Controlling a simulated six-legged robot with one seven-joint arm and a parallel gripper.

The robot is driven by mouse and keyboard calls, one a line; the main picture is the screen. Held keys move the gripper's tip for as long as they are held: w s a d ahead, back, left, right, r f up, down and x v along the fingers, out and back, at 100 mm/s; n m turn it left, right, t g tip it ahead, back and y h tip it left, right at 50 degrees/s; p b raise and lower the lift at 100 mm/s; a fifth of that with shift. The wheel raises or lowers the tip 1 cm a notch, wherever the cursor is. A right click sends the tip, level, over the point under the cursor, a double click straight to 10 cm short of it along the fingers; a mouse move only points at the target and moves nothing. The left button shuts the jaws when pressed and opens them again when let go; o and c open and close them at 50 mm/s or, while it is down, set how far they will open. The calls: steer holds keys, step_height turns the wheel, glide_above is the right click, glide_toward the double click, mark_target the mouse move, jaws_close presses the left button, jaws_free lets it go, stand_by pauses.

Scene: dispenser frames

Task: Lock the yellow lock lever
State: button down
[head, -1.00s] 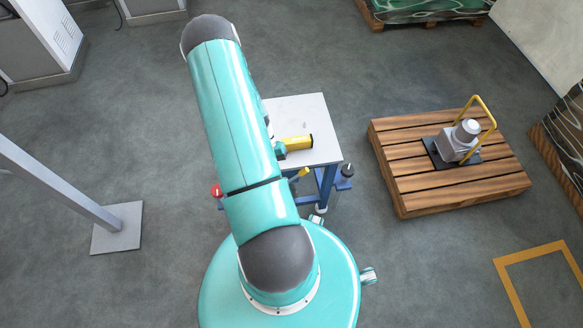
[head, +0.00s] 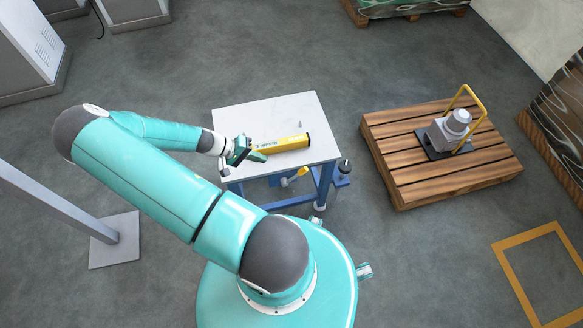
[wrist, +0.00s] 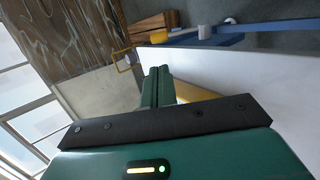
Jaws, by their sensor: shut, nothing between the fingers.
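The yellow lock lever (head: 301,172) shows small in the head view, at the front edge of the white-topped table, beside its blue frame. A small yellow piece (wrist: 158,37) by a blue bar in the wrist view may be the same lever. My gripper (head: 262,157) is above the table near its front, to the left of the lever and apart from it. In the wrist view its two green fingers (wrist: 157,84) are together with nothing between them. The fine shape of the lever is too small to tell.
A yellow labelled tube (head: 284,145) lies on the table top (head: 250,112), close by my gripper. A dark cylinder (head: 343,168) stands at the table's right front corner. A wooden pallet (head: 405,175) with a grey device stands to the right. A grey post (head: 55,203) stands at left.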

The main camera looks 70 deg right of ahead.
mark_target(300, 170)
steer(key=x, duration=1.4)
steer(key=shift+a, duration=0.1)
steer(key=shift+f, duration=0.1)
